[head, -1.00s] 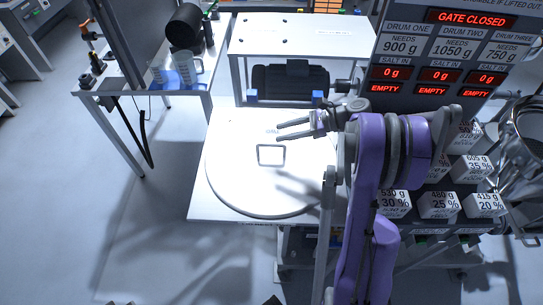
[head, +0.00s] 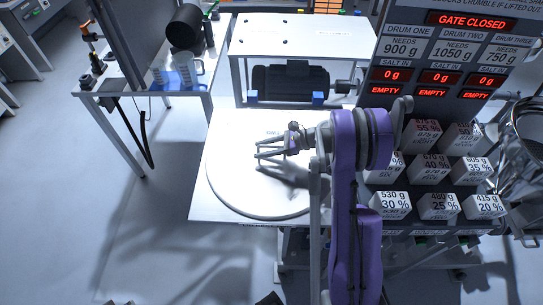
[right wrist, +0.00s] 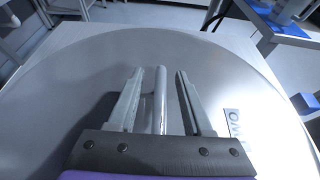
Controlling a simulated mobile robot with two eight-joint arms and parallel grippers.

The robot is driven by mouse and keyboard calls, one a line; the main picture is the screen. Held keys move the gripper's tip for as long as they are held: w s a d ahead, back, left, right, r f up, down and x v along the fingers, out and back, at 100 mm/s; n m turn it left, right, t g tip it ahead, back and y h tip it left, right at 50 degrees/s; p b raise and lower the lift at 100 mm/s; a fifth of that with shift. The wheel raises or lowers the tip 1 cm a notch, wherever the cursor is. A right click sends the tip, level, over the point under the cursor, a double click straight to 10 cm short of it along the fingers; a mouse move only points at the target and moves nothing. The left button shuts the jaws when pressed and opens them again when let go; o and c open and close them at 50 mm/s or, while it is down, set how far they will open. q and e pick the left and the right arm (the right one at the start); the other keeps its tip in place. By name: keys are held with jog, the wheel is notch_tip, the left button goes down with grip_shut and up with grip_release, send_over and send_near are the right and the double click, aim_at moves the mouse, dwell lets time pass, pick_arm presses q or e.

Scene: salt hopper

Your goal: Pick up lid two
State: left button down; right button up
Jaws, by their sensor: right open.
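Lid two is a large white disc (head: 232,188) lying flat on a white table, with printed lettering partly hidden by my gripper in the head view. In the right wrist view its pale surface (right wrist: 62,95) fills most of the picture, with a label reading "TWO" (right wrist: 235,122) at right. My right gripper (head: 258,156) is over the lid's middle, fingers pointing left. In the right wrist view the gripper (right wrist: 160,74) is open, and the lid's bar handle (right wrist: 160,100) stands between the two fingers, with gaps on both sides. My left gripper is not in view.
A dark motor (head: 290,82) sits behind the lid, below a white shelf (head: 300,36). Labelled white blocks (head: 438,206) stand in rows at right, under a display panel (head: 440,55) reading "GATE CLOSED". A clear jug (head: 187,68) stands on the left table. The floor at left is free.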

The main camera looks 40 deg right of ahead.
grip_shut()
dwell(1.4)
